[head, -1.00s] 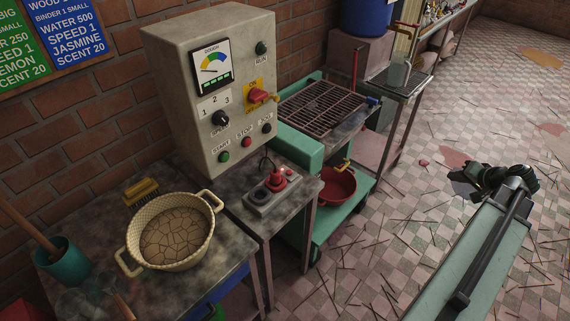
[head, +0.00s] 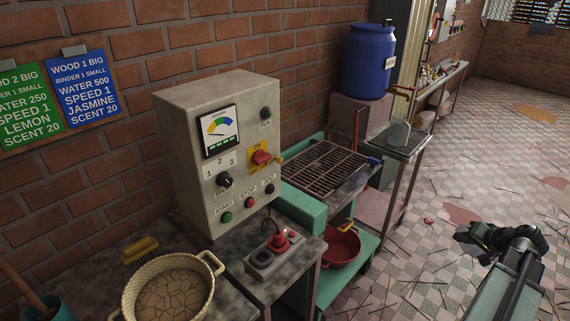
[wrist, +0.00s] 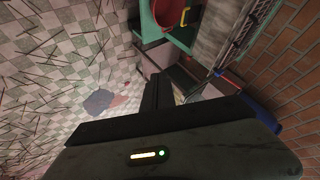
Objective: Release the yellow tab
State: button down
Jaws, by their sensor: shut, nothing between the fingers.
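A control box (head: 218,170) stands on the bench by the brick wall. On its front a red rotary switch (head: 262,157) sits on a yellow plate (head: 257,168), and a small yellow tab (head: 279,159) juts out to the right of it. What holds the tab is too small to tell. My gripper (head: 467,238) is shut and empty, over the floor at the right, well apart from the box. The wrist view shows the dark fingers (wrist: 157,94) together, pointing over the floor; the yellow tab cannot be made out there.
A green cart with a grill rack (head: 325,168) and a red bowl (head: 340,245) stands right of the box. A red plug-like part (head: 279,242) and a woven basket (head: 213,265) are on the benches. The tiled floor (head: 420,285) has scattered sticks but open room.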

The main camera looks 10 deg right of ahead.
jog(key=w+a+f+n+g+y, duration=0.1)
jog(key=w+a+f+n, duration=0.15)
jog(key=a, duration=0.55)
jog(key=w+a+f+n+g+y, duration=0.1)
jog(key=w+a+g, duration=0.1)
jog(key=w+a, duration=0.35)
jog(key=s+a+f+n+g, duration=0.1)
jog(key=a+g, duration=0.1)
jog(key=a, duration=0.9)
jog(key=s+a+f+n+g+h, duration=0.1)
jog(key=s+a+n+g, duration=0.1)
jog(key=a, duration=1)
jog(key=s+a+f+n+g+h, duration=0.1)
jog(key=a+n+g, duration=0.1)
jog(key=a, duration=0.9)
jog(key=shift+s+a+f, duration=0.2)
jog(key=shift+a+f, duration=0.05)
jog(key=shift+f, duration=0.1)
jog(key=shift+s, duration=0.1)
